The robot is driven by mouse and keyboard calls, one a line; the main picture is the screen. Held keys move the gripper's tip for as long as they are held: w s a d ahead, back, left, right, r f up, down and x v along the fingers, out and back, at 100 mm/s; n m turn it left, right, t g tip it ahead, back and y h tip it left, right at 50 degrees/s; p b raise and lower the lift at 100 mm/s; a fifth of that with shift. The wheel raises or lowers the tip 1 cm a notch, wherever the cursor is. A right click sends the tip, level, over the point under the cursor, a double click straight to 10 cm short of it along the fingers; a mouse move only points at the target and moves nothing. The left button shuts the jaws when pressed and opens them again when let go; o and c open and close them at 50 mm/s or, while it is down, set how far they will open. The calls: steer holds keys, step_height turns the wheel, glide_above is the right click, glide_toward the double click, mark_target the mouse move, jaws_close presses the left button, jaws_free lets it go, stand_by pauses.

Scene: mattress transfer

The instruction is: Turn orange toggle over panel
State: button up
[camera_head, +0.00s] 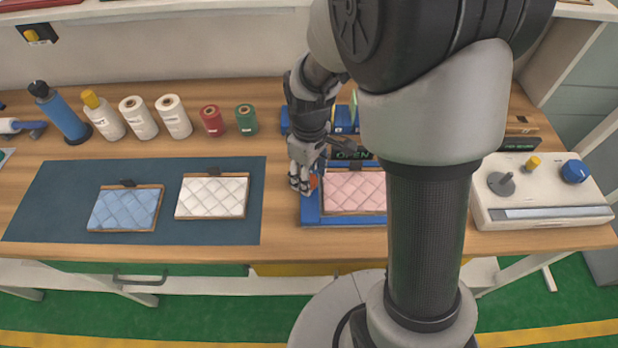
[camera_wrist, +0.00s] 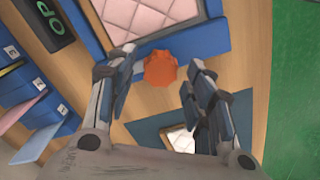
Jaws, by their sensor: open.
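The orange toggle (camera_wrist: 160,69) is a small lobed knob in the wrist view, at the edge of the blue frame (camera_wrist: 222,37) beside the pink quilted panel (camera_wrist: 150,14). In the head view a bit of the toggle (camera_head: 313,181) shows next to my gripper, at the left side of the pink panel (camera_head: 352,192). My gripper (camera_wrist: 155,83) is open, with its fingers on either side of the toggle; whether they touch it I cannot tell. In the head view my gripper (camera_head: 302,184) points down at the blue frame (camera_head: 310,212). My arm hides the panel's right part.
A blue quilted panel (camera_head: 124,208) and a white one (camera_head: 212,196) lie on the dark mat (camera_head: 60,200) at left. Spools and bottles stand behind. A white control box (camera_head: 540,190) is at right. A display reading "OPEN" (camera_head: 352,154) is behind the pink panel.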

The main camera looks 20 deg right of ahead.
steer(key=shift+f, duration=0.5)
steer(key=c, duration=1.1)
